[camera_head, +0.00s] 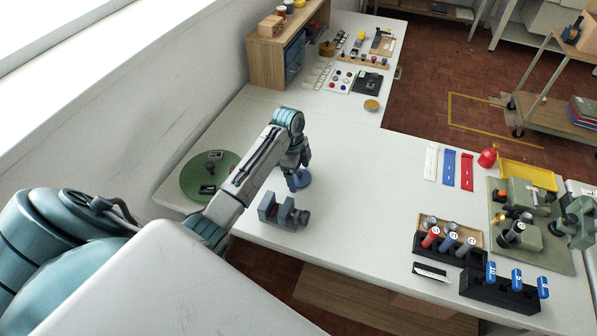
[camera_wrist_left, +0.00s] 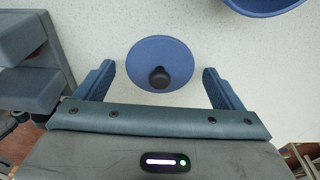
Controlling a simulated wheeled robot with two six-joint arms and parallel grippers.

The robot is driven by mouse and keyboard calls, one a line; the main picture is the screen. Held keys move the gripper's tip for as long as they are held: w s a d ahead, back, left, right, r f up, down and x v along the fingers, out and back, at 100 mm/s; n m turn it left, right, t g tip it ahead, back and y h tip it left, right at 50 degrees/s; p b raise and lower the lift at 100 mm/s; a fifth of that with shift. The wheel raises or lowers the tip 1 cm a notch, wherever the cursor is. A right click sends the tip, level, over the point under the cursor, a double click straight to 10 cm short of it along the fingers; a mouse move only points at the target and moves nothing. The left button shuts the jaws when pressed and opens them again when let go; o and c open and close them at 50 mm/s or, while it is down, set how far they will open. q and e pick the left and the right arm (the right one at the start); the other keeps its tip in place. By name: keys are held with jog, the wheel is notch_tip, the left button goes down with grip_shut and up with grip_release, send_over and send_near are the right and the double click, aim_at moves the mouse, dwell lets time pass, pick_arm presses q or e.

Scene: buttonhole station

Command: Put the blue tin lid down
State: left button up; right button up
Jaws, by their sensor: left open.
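The blue tin lid (camera_wrist_left: 148,55), a round disc with a black knob (camera_wrist_left: 159,78), lies knob up on the white table in the left wrist view. My left gripper (camera_wrist_left: 158,85) is open, with one finger on each side of the lid and a gap to both. In the head view my left gripper (camera_head: 293,172) points down at the table.
A larger blue round container (camera_wrist_left: 264,8) is cut off at the wrist view's top right. A grey vise-like block (camera_head: 281,213) stands close in front of the gripper, and a green round mat (camera_head: 190,181) lies left. The table middle (camera_head: 360,190) is clear.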

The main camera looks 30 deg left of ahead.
pick_arm(q)
jog(key=r, duration=0.2)
jog(key=r+b, duration=0.1)
jog(key=r, duration=0.1)
jog(key=a+r+b, duration=0.1)
jog(key=r, duration=0.2)
jog(key=shift+a, duration=0.1)
jog(key=r+p, duration=0.2)
jog(key=r, duration=0.1)
jog(key=r+p, duration=0.1)
jog(key=r, duration=0.1)
jog(key=shift+s+a+r, duration=0.1)
jog(key=shift+s+a, duration=0.1)
jog(key=shift+a, duration=0.05)
